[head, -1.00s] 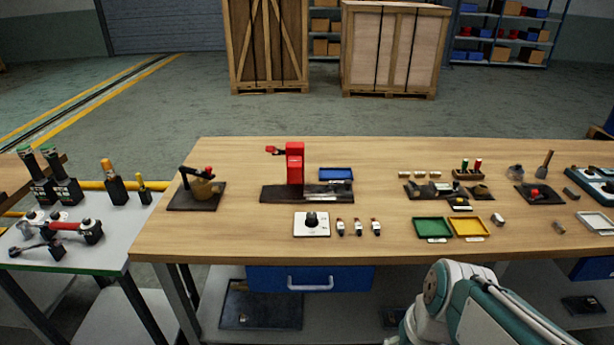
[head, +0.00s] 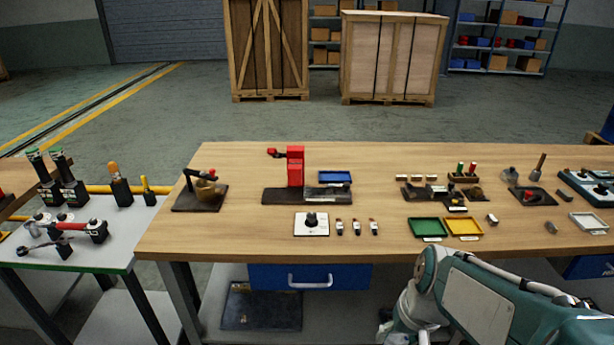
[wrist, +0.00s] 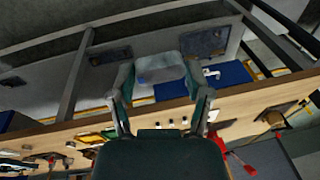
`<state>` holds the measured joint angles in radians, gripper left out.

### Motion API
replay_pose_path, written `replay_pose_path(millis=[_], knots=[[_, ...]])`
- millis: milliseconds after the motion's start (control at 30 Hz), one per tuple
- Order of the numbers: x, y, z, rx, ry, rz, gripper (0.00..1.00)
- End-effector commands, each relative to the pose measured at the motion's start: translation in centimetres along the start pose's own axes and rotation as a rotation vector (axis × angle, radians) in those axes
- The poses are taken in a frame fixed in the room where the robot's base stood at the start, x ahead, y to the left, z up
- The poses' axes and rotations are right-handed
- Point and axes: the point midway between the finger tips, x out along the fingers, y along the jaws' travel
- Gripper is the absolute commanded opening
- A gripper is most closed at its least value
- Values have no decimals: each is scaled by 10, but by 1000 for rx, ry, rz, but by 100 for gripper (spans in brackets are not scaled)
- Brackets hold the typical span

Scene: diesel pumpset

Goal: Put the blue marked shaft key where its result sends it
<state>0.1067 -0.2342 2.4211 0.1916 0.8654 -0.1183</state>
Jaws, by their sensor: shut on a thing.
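In the wrist view my gripper (wrist: 160,78) has its two teal fingers closed on a pale grey block, the shaft key (wrist: 158,66). It is held out beyond the bench's front edge, clear of any surface. In the head view my gripper and the key are out of sight; only my arm shows at the lower right. On the bench are a green tray (head: 427,228), a yellow tray (head: 463,227) and a pale grey tray (head: 589,223). Their labels are unreadable.
A red stand (head: 295,166), a blue tray (head: 335,177) and a white plate with a black knob (head: 311,223) stand mid-bench. The front left of the bench top is clear.

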Motion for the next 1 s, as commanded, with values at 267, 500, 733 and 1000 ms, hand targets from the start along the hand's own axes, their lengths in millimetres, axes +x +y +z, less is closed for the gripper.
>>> replay_pose_path(millis=[267, 500, 733, 1000], knots=[[28, -1, -53, -26, -10, -7, 6], [66, -2, -102, -53, -13, -10, 6], [113, -1, -142, -76, -16, -10, 6], [174, 1, -178, -100, -18, -8, 6]])
